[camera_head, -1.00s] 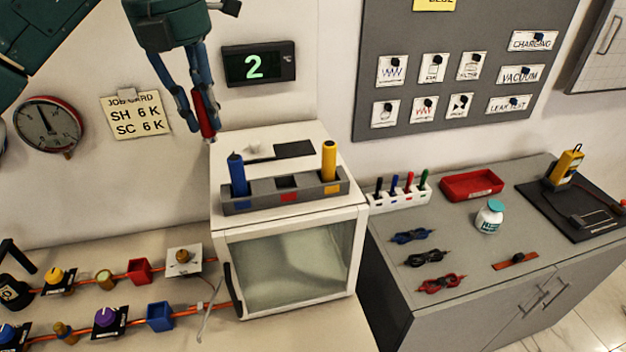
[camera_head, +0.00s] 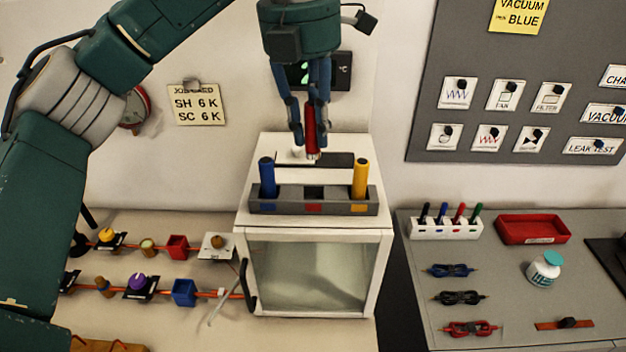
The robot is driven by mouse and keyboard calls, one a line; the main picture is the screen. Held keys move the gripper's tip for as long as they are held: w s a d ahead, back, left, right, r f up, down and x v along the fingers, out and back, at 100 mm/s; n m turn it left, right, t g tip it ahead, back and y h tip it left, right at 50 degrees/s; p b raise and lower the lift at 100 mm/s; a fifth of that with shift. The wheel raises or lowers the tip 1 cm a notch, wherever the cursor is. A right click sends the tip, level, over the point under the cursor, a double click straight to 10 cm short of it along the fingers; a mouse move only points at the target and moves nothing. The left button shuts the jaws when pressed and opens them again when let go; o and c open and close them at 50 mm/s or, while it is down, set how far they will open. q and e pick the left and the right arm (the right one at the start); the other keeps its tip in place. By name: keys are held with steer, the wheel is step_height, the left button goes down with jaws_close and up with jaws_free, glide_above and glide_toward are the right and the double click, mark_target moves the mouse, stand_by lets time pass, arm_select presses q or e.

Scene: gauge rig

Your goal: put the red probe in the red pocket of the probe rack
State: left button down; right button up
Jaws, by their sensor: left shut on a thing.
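The red probe (camera_head: 311,130) is upright in my left gripper (camera_head: 308,136), which is shut on it. The probe's pale tip points down, above and seemingly behind the probe rack. The grey probe rack (camera_head: 340,207) sits on top of the white box. Its middle pocket, marked by a red patch (camera_head: 313,208), looks empty. The blue probe (camera_head: 267,178) stands in the left pocket and the yellow probe (camera_head: 360,179) in the right one. My right gripper is not in view.
The white box (camera_head: 245,215) has a glass front. A dark display (camera_head: 342,70) is on the wall behind my left gripper. The grey bench (camera_head: 410,280) at right holds a marker holder (camera_head: 445,229) and a red tray (camera_head: 532,229).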

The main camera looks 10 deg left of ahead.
mark_target(313, 153)
arm_select(q)
step_height(313, 153, down, 5)
steer(key=shift+d+p, duration=0.1)
steer(key=shift+p, duration=0.4)
step_height(313, 153, down, 5)
steer(key=shift+p, duration=0.7)
steer(key=shift+f, duration=0.1)
steer(key=shift+s+f+b, duration=0.1)
steer(key=shift+f+b, duration=0.15)
steer(key=shift+b, duration=0.2)
steer(key=c, duration=1.8)
jaws_free()
steer(key=shift+s, duration=0.1)
steer(key=shift+f, duration=0.15)
steer(key=shift+s+f, duration=0.1)
steer(key=shift+s, duration=0.05)
